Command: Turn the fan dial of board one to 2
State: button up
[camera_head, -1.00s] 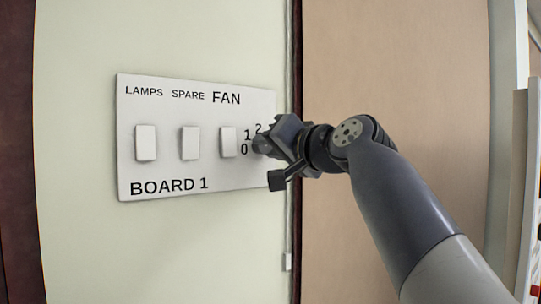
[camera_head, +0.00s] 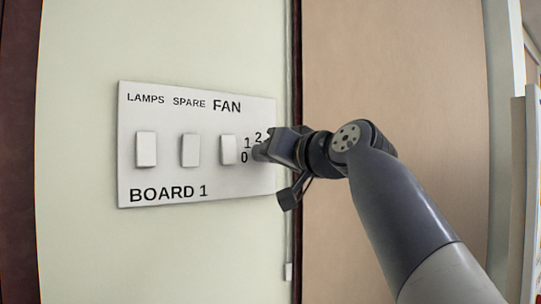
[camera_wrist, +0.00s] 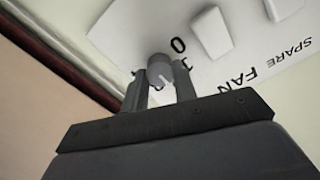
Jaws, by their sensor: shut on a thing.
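Board one (camera_head: 165,115) is a white plate on the wall with the words LAMPS, SPARE and FAN. The fan dial (camera_wrist: 159,68) is a grey round knob at the board's edge, with a white pointer mark on its face. In the head view the dial (camera_head: 259,153) is mostly hidden by my gripper. My gripper (camera_wrist: 160,78) has one finger on each side of the dial and is shut on it. The numerals 0, 1 and 2 show beside the dial in the head view. I cannot tell which numeral the mark points at.
Three white rocker switches, including the one under FAN (camera_head: 228,149), sit left of the dial. A thin cable (camera_head: 290,235) runs down the wall right of the board. A tan panel (camera_head: 400,90) lies behind my arm.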

jog(key=o, duration=1)
jog(key=shift+s+d, duration=0.1)
jog(key=b+v, duration=0.3)
jog(key=v, duration=0.7)
jog(key=shift+s+d, duration=0.2)
jog(key=shift+s, duration=0.05)
jog(key=shift+w+a, duration=0.1)
jog(key=shift+w, duration=0.05)
jog(key=p+x, duration=0.3)
jog(key=x, duration=0.7)
jog(key=shift+w+a, duration=0.2)
jog(key=shift+w, duration=0.05)
